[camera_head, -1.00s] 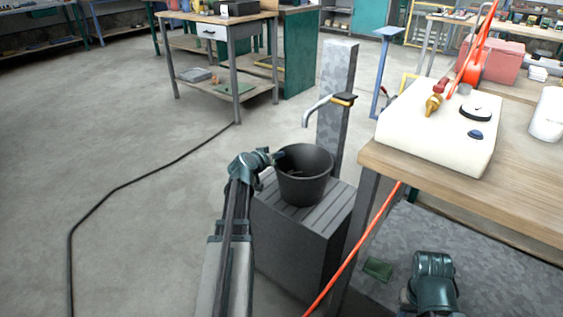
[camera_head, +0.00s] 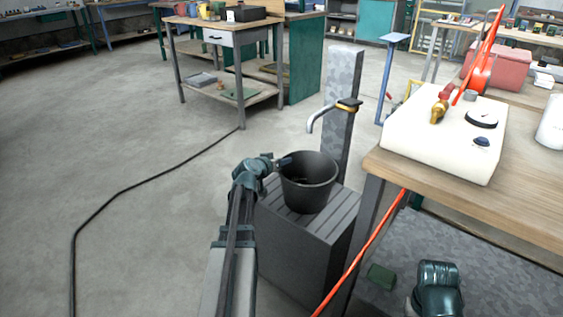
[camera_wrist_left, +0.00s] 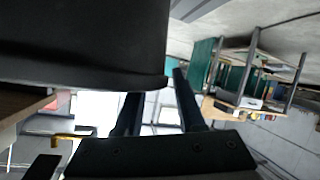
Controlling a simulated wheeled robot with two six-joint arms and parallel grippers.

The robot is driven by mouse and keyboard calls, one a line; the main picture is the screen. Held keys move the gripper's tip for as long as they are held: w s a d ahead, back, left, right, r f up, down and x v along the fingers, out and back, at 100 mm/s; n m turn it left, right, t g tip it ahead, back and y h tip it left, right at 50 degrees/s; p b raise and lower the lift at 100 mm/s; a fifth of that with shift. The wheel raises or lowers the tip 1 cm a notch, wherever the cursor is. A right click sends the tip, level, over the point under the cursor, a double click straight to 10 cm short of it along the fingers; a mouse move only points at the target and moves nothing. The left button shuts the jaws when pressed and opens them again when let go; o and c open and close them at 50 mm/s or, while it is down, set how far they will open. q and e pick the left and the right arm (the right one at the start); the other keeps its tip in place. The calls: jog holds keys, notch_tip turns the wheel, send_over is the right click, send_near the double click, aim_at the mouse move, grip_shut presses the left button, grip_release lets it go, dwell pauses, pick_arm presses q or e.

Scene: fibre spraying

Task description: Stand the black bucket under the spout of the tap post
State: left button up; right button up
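The black bucket (camera_head: 309,192) stands upright on the slatted top of a grey block (camera_head: 341,213), beside the grey tap post (camera_head: 340,88). The bucket's mouth is below the curved metal spout (camera_head: 318,115). My left gripper (camera_head: 285,161) is at the bucket's left rim. In the left wrist view the bucket (camera_wrist_left: 80,45) fills the upper left, and the fingers (camera_wrist_left: 158,100) are apart with a visible gap; one fingertip is hidden behind the bucket's wall, the other beside it. Contact with the rim cannot be told. My right gripper is out of view.
A wooden bench (camera_head: 520,190) with a white tank (camera_head: 445,140) stands close on the right. A black cable (camera_head: 120,192) lies on the open floor at left.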

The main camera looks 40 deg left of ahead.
pick_arm(q)
jog(key=p+v, duration=0.4)
jog(key=v, duration=0.8)
